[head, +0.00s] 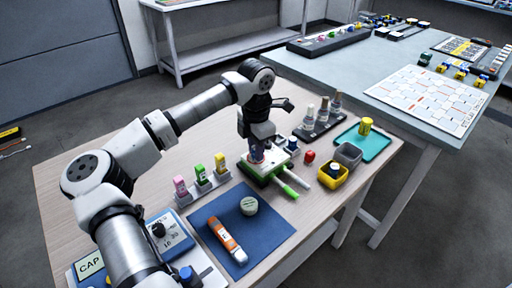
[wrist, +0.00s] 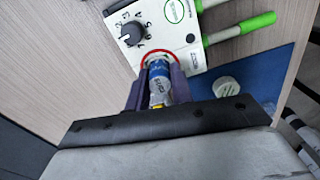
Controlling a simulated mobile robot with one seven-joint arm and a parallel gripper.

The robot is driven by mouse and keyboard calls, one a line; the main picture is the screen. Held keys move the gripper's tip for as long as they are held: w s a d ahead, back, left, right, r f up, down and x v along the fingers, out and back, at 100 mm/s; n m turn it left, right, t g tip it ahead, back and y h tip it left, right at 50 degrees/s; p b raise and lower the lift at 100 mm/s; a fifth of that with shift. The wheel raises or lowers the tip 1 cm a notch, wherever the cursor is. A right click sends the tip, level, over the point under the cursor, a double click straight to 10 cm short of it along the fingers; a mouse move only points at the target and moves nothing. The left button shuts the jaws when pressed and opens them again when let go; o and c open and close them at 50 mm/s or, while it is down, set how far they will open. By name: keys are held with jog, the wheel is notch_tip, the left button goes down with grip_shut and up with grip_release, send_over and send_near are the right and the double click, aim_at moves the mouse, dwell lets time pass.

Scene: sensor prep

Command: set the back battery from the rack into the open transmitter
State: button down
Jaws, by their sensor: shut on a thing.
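My gripper (head: 257,152) is over the white and green transmitter (head: 263,175) on the wooden table. In the wrist view my gripper (wrist: 159,88) is shut on a blue and white battery (wrist: 160,82), with one finger on each side. The battery's far end is at the red ring on the transmitter (wrist: 190,50); I cannot tell whether it has entered the ring. The transmitter also has a black knob and two green-tipped rods. The rack (head: 203,186) stands to the left with a pink, a green and a yellow battery in it.
A blue mat (head: 210,249) in front bears an orange tool (head: 228,241) and a pale green round item (head: 249,205). A bottle rack (head: 318,129), yellow bin (head: 333,176), grey bin (head: 348,154) and teal tray (head: 374,148) stand right. A labelled device (head: 172,236) is at front left.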

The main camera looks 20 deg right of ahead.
jog(key=shift+f, duration=0.1)
jog(key=c, duration=0.9)
grip_release()
jog(key=shift+r+p, duration=0.35)
jog(key=shift+r, duration=0.45)
jog(key=shift+r+p, duration=1.65)
jog(key=shift+r, duration=1.2)
